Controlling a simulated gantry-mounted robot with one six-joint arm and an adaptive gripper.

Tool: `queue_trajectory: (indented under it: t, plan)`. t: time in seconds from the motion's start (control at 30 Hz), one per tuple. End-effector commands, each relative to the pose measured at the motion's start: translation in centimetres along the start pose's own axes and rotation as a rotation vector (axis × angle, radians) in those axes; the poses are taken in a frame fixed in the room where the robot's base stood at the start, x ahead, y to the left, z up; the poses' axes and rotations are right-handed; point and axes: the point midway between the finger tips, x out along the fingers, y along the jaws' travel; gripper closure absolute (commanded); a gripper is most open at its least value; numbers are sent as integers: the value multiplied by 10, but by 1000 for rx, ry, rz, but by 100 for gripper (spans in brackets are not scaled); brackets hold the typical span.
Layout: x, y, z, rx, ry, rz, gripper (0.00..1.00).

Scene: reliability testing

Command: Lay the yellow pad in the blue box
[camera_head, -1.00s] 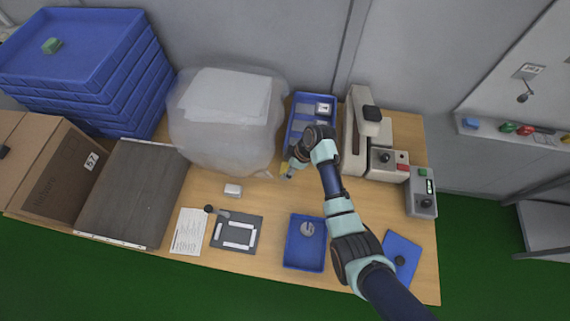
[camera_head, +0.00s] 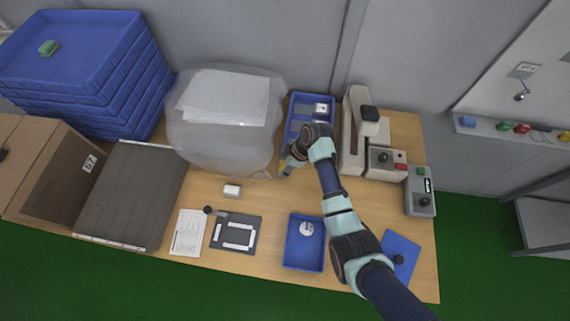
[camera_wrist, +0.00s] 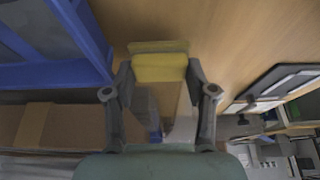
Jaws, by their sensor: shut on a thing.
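My gripper (camera_head: 286,170) is shut on the yellow pad (camera_wrist: 160,67). The pad sits between both fingertips in the wrist view and is mostly hidden by the gripper in the head view. A long blue box (camera_head: 294,105) with grey compartments stands at the back, just beyond my gripper. The wrist view shows its rim (camera_wrist: 93,42) left of the pad, apart from it. A second blue box (camera_head: 291,262) stands at the front of the table and holds a round, pale thing (camera_head: 307,229). My wrist hides part of the back box.
A large clear plastic bag (camera_head: 222,150) stands close left of my gripper. A beige machine (camera_head: 353,150) stands right of the back box. A small white block (camera_head: 232,191) and a dark plate with white strips (camera_head: 236,235) lie at front left. Bare wood separates the boxes.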

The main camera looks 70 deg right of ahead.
Motion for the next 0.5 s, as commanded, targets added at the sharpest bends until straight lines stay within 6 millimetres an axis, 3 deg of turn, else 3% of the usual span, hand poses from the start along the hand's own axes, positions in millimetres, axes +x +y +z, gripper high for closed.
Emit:
queue_trajectory:
  t: [0.3,0.5]
  plan:
    - [-97,1,-40,-2,2,6,79]
    - [-145,1,-60,-1,1,3,79]
